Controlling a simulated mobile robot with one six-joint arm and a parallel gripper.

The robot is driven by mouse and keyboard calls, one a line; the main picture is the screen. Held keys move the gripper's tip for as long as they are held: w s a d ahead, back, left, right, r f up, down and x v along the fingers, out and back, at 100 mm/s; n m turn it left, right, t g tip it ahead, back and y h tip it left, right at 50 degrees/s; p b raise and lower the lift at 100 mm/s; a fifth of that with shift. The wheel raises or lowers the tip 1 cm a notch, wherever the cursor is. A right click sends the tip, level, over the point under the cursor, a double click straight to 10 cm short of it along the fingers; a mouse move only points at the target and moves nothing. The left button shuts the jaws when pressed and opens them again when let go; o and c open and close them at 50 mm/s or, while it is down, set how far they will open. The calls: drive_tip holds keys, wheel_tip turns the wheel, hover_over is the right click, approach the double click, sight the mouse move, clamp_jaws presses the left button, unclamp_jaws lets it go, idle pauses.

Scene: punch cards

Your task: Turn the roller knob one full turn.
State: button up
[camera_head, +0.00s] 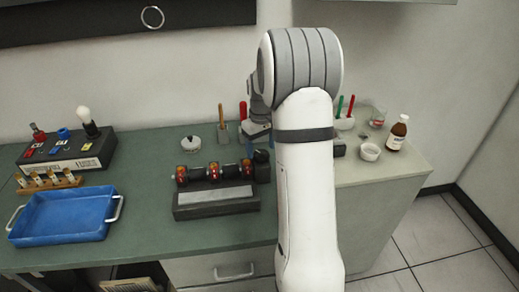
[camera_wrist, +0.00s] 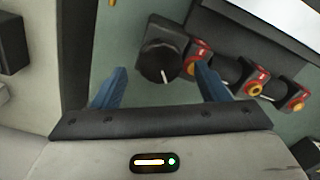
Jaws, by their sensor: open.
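The roller device (camera_head: 215,200) sits on the green bench, with a dark roller carrying red and orange rings. Its black round knob (camera_head: 261,157) is at the right end. In the wrist view the knob (camera_wrist: 157,62) shows a short white mark pointing towards the lower right of its face. My gripper (camera_wrist: 161,70) is open, with one blue finger on each side of the knob in the picture. A gap shows on the left, and the right finger lies close to the knob and the ringed roller end. I cannot tell whether the fingers reach down to knob height.
A blue tray (camera_head: 62,217), a vial rack (camera_head: 48,182) and a black switch box (camera_head: 70,152) stand at the left. A white lidded pot (camera_head: 190,144) is behind the roller. A brown bottle (camera_head: 397,133) and a white cup (camera_head: 370,152) stand at the right.

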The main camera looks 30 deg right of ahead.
drive_tip(key=shift+f, duration=0.9)
drive_tip(key=shift+c, duration=0.3)
drive_tip(key=c, duration=0.9)
